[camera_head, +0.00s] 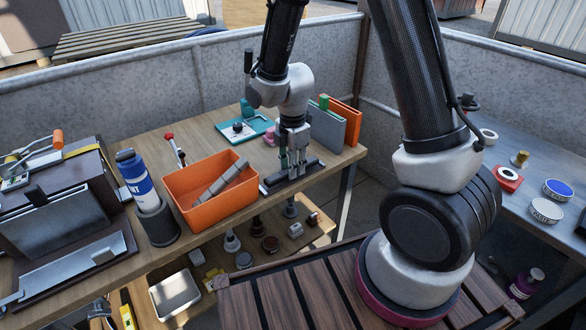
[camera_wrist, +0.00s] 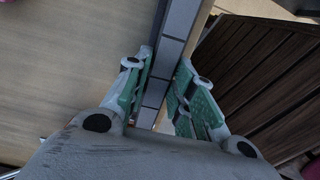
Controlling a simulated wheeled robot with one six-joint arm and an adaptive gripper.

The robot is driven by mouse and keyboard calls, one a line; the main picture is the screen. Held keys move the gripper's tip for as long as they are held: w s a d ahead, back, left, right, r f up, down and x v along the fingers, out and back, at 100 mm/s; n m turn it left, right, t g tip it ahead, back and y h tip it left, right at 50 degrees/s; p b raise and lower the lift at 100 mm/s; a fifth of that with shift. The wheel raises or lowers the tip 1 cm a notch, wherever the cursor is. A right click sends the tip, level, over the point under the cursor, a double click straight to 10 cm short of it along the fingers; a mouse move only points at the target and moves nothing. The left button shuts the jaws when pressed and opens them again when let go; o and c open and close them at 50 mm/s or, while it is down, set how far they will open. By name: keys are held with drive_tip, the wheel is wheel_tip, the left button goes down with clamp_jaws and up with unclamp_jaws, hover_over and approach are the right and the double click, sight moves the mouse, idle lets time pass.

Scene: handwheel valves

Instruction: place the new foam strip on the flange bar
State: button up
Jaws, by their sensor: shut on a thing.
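My gripper (camera_head: 292,158) points down over the dark flange bar (camera_head: 309,168) near the front edge of the wooden table. In the wrist view a grey strip with cross lines, which looks like the foam strip (camera_wrist: 167,50), runs between the two green-padded fingers. My gripper is shut on it. The strip lies lengthwise along the bar. In the head view the fingers largely hide it, and I cannot tell if its underside touches the bar. Grey strip-like pieces (camera_head: 226,176) lie in the orange bin (camera_head: 188,212) to the left.
Left of the bin stand a blue-and-white can (camera_head: 138,180) in a dark holder and a large dark machine (camera_head: 62,220). A teal tray (camera_head: 226,131) and upright orange and grey panels (camera_head: 345,118) are behind my gripper. A lower shelf holds small parts.

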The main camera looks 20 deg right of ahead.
drive_tip(key=shift+f, duration=0.55)
drive_tip(key=shift+f, duration=0.1)
drive_tip(key=o, duration=0.9)
drive_tip(key=shift+c, duration=0.2)
wheel_tip(320, 180, up, 12)
drive_tip(key=s+d+r+m+t, duration=0.2)
drive_tip(key=s+d+r+m, duration=0.5)
drive_tip(key=d+r+m, duration=0.4)
drive_tip(key=s+d+r+m+t, duration=0.1)
drive_tip(key=s+d+r+m, duration=0.1)
drive_tip(key=s+m, duration=0.3)
drive_tip(key=s+d+r+m+t, duration=0.1)
drive_tip(key=s+d+r+m, duration=0.1)
drive_tip(key=s+m, duration=0.3)
drive_tip(key=shift+s+r+m, duration=0.3)
drive_tip(key=shift+s+r, duration=0.45)
drive_tip(key=shift+s, duration=0.25)
